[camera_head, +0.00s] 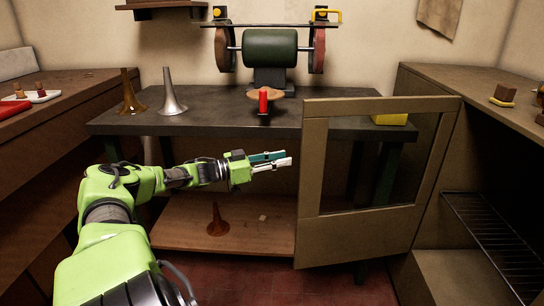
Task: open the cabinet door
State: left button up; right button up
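The cabinet door (312,190) is a tan frame around a see-through panel. It stands swung out from the cabinet (420,75) on the right, and the wire-shelved inside shows. My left gripper (288,158) reaches in from the left, its fingertips just left of the door's free upright edge in the picture. I cannot tell whether they touch it. The two fingers, one teal and one pale, lie close together, and any gap is too small to judge. No handle is clear on the door. My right gripper is out of view.
A dark workbench (210,122) behind holds a grinder (270,48), two metal horn bells (172,95) and a red cylinder (263,101). A brown bell (217,222) stands on the low shelf (180,232). A wire rack (490,235) sits inside the cabinet. Red floor shows below the door.

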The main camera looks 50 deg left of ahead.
pick_arm(q)
jog(key=shift+v, duration=1.35)
